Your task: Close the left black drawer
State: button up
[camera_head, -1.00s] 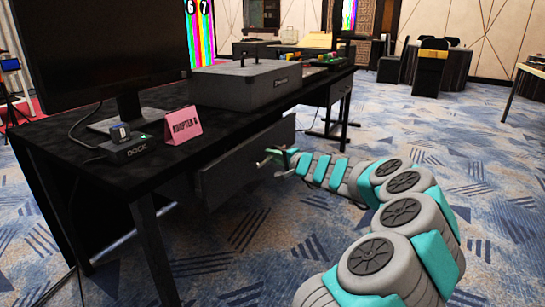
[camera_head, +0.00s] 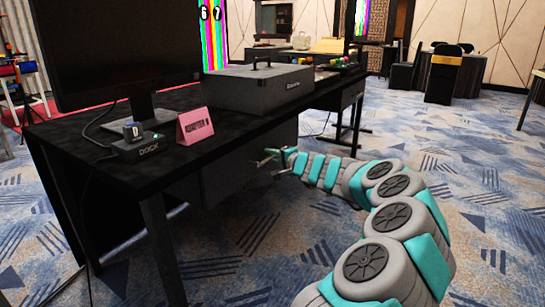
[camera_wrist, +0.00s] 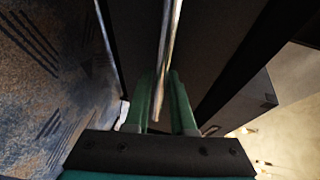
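The black drawer (camera_head: 235,170) is under the left part of the black desk (camera_head: 100,170). Its dark front looks close to the desk body in the head view; shadow hides whether a gap is left. My gripper (camera_head: 270,160) is at the right part of this front, with its fingers pointing at it. In the wrist view, a thin metallic bar (camera_wrist: 168,50), apparently the drawer's handle, runs between the two green fingers of my gripper (camera_wrist: 162,85). The fingers look apart, with a dark gap beside the bar.
On the desk stand a monitor (camera_head: 125,50), a dock (camera_head: 140,148), a pink card (camera_head: 194,126) and a grey case (camera_head: 257,88). A desk leg (camera_head: 160,240) stands left of the drawer.

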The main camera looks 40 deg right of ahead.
jog(key=shift+o, duration=0.5)
jog(key=shift+r, duration=0.1)
jog(key=s+r, duration=0.1)
jog(key=s, duration=0.6)
jog(key=shift+s+r, duration=0.15)
jog(key=shift+s, duration=0.25)
jog(key=shift+s, duration=0.1)
